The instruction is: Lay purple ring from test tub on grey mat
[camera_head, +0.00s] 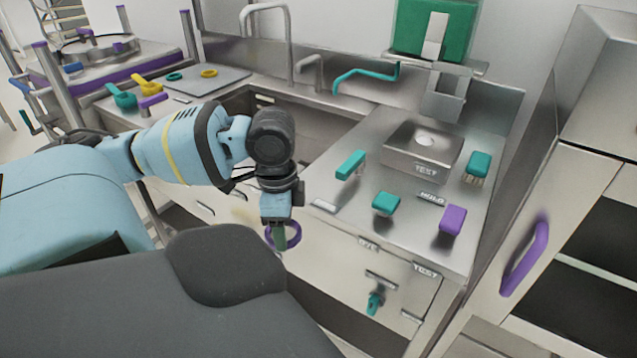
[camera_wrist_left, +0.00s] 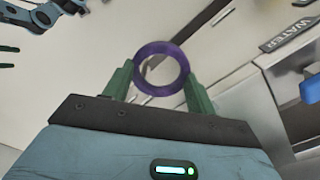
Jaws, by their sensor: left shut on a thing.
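My left gripper (camera_head: 281,236) is shut on a purple ring (camera_head: 270,238), held in the air in front of the counter. The ring (camera_wrist_left: 139,72) also shows between the two green fingers in the left wrist view. The grey mat (camera_head: 222,84) lies on the counter at the back left, beyond the arm.
A sink with steel taps (camera_head: 290,50) lies between the mat and the right counter. A yellow scoop (camera_head: 146,87) and a teal scoop (camera_head: 122,97) lie left of the mat.

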